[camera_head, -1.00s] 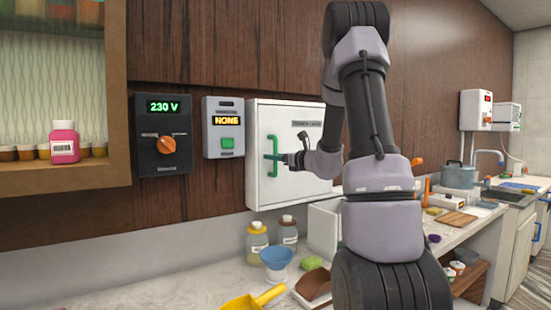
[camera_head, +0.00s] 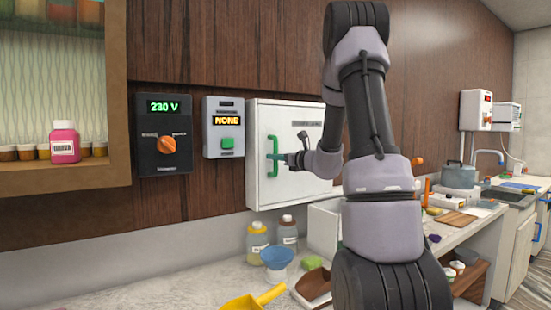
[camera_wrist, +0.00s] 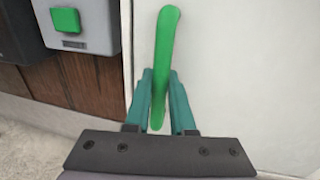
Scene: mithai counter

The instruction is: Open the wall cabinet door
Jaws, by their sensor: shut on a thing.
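The white wall cabinet (camera_head: 295,115) hangs on the brown wood wall, partly hidden behind my arm. Its door looks shut. A green vertical bar handle (camera_head: 274,146) is on the door's left side. My gripper (camera_head: 281,157) reaches the handle from the right and is shut on it. In the wrist view, the teal fingers of my gripper (camera_wrist: 159,100) stand on either side of the lower part of the green handle (camera_wrist: 165,45), in front of the white door (camera_wrist: 225,60).
Left of the cabinet are a grey box with a green button (camera_head: 227,142) and a black 230 V panel with an orange knob (camera_head: 166,144). Below, the counter holds bottles (camera_head: 257,243), a blue funnel (camera_head: 276,257) and a yellow scoop (camera_head: 255,298).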

